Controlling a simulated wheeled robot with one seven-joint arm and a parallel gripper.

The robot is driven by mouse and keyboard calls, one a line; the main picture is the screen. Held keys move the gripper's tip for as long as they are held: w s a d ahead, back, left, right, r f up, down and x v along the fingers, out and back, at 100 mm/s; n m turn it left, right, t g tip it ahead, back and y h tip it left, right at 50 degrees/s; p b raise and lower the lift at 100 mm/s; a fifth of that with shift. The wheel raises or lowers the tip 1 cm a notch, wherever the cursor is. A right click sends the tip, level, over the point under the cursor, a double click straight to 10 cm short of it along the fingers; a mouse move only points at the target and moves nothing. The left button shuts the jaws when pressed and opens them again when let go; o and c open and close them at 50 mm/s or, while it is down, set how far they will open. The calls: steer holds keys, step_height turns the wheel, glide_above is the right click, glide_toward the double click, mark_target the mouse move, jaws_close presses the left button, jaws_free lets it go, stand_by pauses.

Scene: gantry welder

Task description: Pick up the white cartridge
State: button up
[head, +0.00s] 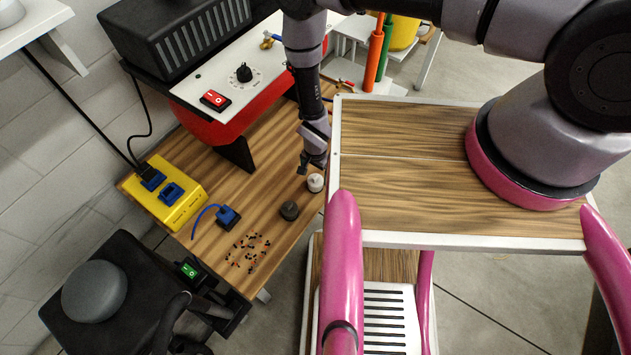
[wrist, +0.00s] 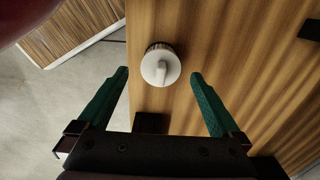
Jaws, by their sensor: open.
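The white cartridge (head: 315,183) stands on the wooden table near its right edge in the head view. How high the fingertips are above the table is hard to tell.
A dark round knob-like piece (head: 289,211) stands left of the cartridge. A blue part (head: 229,216), scattered small beads (head: 248,252) and a yellow box (head: 166,193) lie farther left. A red and white machine (head: 232,93) stands behind. The table edge is close to the cartridge.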

mark_target(316, 182)
step_height(316, 182, down, 6)
steer(key=shift+w+r, duration=0.1)
stand_by(0.4)
steer(key=c, duration=1.4)
steer(key=shift+o, duration=0.2)
steer(key=shift+r, duration=0.1)
